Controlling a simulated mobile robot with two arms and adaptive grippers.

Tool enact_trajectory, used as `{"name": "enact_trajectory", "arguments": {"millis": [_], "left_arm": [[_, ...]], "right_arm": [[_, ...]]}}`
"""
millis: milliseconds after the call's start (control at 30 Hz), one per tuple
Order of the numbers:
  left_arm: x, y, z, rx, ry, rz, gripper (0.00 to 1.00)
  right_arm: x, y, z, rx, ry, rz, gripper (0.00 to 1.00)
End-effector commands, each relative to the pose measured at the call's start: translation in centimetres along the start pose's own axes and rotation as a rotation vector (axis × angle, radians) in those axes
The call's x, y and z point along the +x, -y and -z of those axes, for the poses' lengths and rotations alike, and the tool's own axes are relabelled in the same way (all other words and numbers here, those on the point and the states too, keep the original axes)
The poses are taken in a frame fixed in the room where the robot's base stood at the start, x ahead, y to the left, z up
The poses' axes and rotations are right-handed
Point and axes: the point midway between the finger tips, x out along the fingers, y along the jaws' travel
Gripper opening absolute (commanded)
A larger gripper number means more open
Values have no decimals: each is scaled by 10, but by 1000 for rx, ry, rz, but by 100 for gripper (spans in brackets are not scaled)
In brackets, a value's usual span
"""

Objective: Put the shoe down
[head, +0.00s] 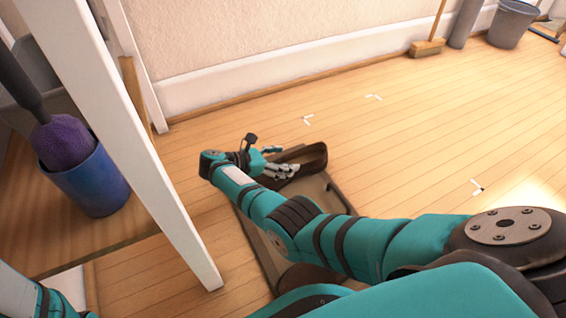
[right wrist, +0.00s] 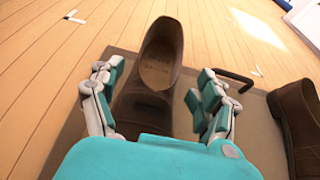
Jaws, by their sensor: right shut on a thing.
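My right gripper (head: 275,161) is shut on a brown shoe (head: 307,160) at the far end of a flat brown tray (head: 335,197). In the right wrist view the shoe (right wrist: 158,68) lies between the fingers, its opening facing up and pointing away from my palm. It is over the tray, and I cannot tell whether its sole touches. A second brown shoe (right wrist: 300,122) stands at the right side of the tray in the right wrist view; in the head view it is partly hidden by my right arm. Of my left arm only a part shows at bottom left; its gripper is out of view.
A white post (head: 150,150) stands left of the tray, with a blue bucket (head: 88,182) holding a purple duster (head: 62,142) behind it. A broom (head: 427,47) and a grey bin (head: 510,24) stand by the wall. The wooden floor right of the tray is mostly clear.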

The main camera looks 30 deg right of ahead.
Motion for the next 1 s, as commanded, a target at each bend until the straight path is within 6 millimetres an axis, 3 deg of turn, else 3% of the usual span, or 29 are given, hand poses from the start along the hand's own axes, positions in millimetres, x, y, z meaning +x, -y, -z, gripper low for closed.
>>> {"name": "enact_trajectory", "arguments": {"millis": [233, 267, 433, 767, 1000], "left_arm": [[1, 0, -1, 0, 1, 0, 46], [1, 0, -1, 0, 1, 0, 46], [1, 0, -1, 0, 1, 0, 46], [1, 0, -1, 1, 0, -1, 46], [8, 2, -3, 1, 0, -1, 46]], "right_arm": [[0, -1, -1, 2, 2, 0, 18], [1, 0, 1, 1, 1, 1, 77], [1, 0, 0, 1, 1, 0, 99], [0, 0, -1, 1, 1, 0, 100], [-37, 0, -2, -2, -4, -1, 100]]}}
